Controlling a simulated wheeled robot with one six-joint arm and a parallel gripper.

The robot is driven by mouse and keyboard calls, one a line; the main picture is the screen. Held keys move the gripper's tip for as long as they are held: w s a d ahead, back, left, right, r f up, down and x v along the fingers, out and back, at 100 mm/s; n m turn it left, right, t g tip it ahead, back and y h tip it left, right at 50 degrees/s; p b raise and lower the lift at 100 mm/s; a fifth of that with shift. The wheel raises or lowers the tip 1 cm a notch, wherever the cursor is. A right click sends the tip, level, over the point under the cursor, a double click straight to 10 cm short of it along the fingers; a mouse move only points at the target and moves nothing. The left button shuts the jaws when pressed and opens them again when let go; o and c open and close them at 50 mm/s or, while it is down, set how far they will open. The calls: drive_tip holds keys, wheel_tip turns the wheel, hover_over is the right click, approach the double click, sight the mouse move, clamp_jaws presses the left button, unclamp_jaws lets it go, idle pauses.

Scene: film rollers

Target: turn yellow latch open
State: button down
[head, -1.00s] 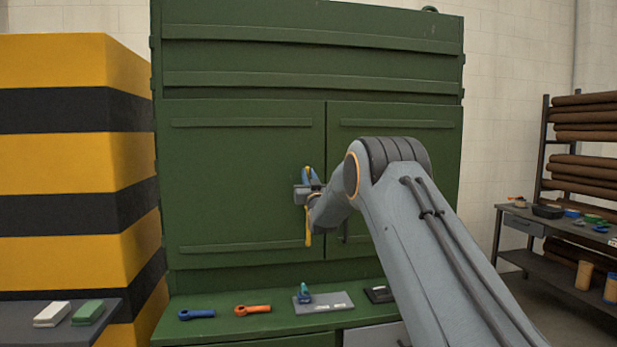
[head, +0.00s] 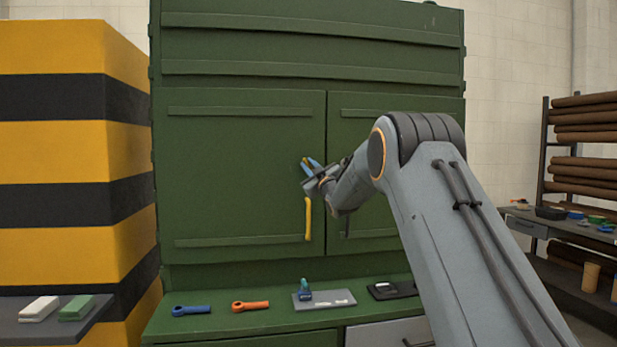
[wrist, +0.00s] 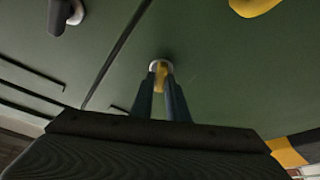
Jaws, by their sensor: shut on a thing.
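The yellow latch (wrist: 161,77) shows in the wrist view as a small yellow piece in front of a round pale mount on the green door. My gripper (wrist: 161,88) has its two fingers closed on either side of it. In the head view my gripper (head: 311,166) is tilted against the left door, near the seam, and mostly hides the latch. A yellow handle (head: 308,218) hangs upright just below it. Part of this handle also shows at the top right of the wrist view (wrist: 255,5). How far the latch is turned cannot be told.
The green cabinet (head: 240,150) has two doors, both shut. A dark handle (wrist: 60,15) is on the other door. On the ledge below lie a blue tool (head: 191,311), an orange tool (head: 251,306) and a grey plate (head: 330,300). A striped block (head: 60,150) stands at left.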

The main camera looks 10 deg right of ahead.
drive_tip(key=n+g+y+b, duration=0.1)
drive_tip(key=n, duration=0.2)
drive_tip(key=shift+d+n+b, duration=0.1)
drive_tip(key=shift+n+b, duration=0.3)
drive_tip(key=n+g+y, duration=0.1)
drive_tip(key=n, duration=0.2)
drive_tip(key=shift+r+n+g+p, duration=0.1)
drive_tip(key=shift+n+g+p, duration=0.3)
drive_tip(key=shift+n, duration=0.9)
drive_tip(key=shift+n+g+p, duration=0.1)
drive_tip(key=shift+n+g, duration=0.6)
drive_tip(key=shift+n, duration=0.6)
drive_tip(key=c, duration=1.8)
unclamp_jaws()
drive_tip(key=shift+y, duration=0.3)
drive_tip(key=shift+o, duration=0.2)
drive_tip(key=b+v, duration=0.2)
drive_tip(key=v, duration=0.5)
drive_tip(key=shift+s, duration=0.4)
